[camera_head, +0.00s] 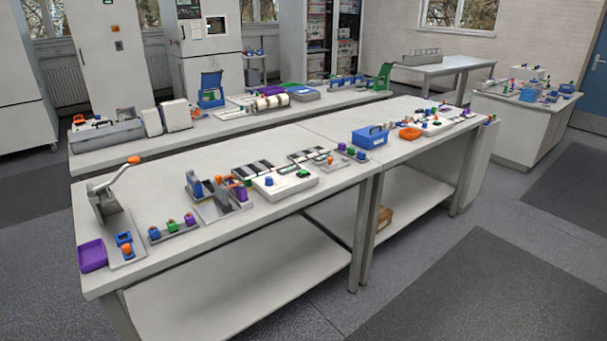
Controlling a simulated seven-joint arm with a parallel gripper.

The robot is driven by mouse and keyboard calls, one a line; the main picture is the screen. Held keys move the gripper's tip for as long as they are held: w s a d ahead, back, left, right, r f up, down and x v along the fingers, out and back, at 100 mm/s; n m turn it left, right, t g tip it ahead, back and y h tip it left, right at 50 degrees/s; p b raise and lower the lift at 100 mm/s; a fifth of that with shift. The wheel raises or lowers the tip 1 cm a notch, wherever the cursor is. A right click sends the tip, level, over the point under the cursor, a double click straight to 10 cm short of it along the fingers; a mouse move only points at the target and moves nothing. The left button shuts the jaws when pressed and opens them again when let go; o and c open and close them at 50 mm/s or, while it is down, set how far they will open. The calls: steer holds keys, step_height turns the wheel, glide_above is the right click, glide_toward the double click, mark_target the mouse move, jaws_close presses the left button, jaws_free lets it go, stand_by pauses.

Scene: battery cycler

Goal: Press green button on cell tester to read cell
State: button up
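My gripper is not in view, and no part of my arm shows. I cannot tell for certain which device is the cell tester. A low white box (288,188) on the near bench has a blue knob (268,181) and a small dark and green patch (303,173) on top. To its left, near the bench's front edge, a grey strip (183,232) carries a blue, a green (172,224) and a purple piece. These parts are small, and any button or cell on them is too small to make out.
A lever press (108,203) and a purple tray (92,256) stand at the near bench's left end. A blue box (369,137) and an orange tray (410,134) stand farther right. A second bench (225,118) runs behind. The grey floor in front is clear.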

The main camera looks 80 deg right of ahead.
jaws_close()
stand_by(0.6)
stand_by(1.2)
